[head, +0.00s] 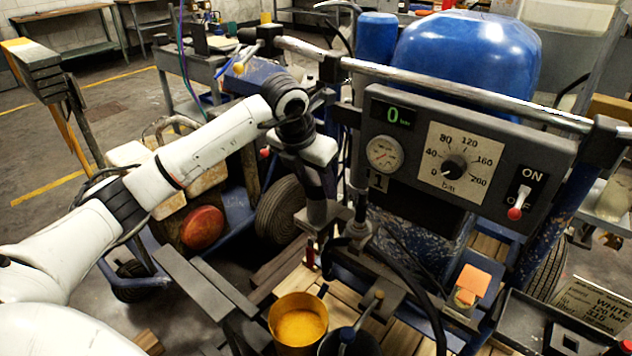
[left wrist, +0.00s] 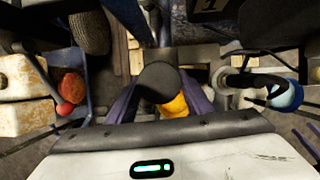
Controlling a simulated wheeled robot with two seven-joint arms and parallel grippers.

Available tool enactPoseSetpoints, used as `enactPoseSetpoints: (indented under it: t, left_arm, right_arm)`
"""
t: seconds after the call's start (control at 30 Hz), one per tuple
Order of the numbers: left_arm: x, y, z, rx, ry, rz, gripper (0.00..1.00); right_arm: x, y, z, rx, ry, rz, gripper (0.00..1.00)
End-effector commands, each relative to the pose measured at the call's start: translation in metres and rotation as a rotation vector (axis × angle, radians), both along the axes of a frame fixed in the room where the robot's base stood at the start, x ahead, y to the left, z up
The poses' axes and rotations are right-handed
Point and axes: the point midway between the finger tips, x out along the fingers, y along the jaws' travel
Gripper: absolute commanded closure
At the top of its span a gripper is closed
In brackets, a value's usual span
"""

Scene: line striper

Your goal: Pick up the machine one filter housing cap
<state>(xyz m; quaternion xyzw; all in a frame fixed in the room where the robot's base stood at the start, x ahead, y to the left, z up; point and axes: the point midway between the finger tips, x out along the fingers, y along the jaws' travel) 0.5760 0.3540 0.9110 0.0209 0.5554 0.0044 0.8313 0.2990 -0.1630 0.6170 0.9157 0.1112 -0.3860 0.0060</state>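My left gripper (head: 318,205) points down in front of the machine's control panel, left of the gauge. In the left wrist view, its two purple-dark fingers (left wrist: 160,95) stand on either side of a dark, round-topped cap (left wrist: 159,77) and appear to touch it. In the head view, a grey cylindrical piece shows at the fingertips, partly hidden by the gripper; I take it for the same cap. A pipe-like fitting (head: 359,212) stands just right of it. My right gripper is not in view.
The control panel (head: 470,150) and a metal rail (head: 440,82) lie close right of my left arm. A yellow paint bucket (head: 298,322) stands below, with a dark pot (head: 350,344) beside it. A black hose runs right of the gripper. A wheel (head: 280,208) is at left.

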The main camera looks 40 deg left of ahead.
Motion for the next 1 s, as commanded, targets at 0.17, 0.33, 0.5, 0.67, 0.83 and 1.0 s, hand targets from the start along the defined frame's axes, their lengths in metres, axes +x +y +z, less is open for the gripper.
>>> enactPoseSetpoints:
  t: [0.17, 0.33, 0.5, 0.67, 0.83, 1.0]
  left_arm:
    - [0.0, 0.0, 0.001, 0.0, -0.001, 0.0, 0.79]
    - [0.001, 0.0, 0.009, 0.0, -0.004, 0.0, 0.79]
    - [0.002, 0.0, 0.039, 0.0, -0.007, 0.001, 0.79]
    - [0.001, 0.0, 0.072, 0.0, -0.005, 0.001, 0.79]
    - [0.001, 0.0, 0.094, -0.001, -0.003, -0.001, 0.79]
    - [0.0, 0.0, 0.101, 0.0, 0.0, 0.0, 0.79]
  right_arm:
    - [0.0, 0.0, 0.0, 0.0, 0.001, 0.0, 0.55]
    - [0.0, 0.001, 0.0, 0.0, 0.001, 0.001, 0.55]
    - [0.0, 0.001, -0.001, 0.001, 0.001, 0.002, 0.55]
    - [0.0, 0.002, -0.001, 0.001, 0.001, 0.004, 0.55]
    - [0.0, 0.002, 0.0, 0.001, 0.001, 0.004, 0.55]
    - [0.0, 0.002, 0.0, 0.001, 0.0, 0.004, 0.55]
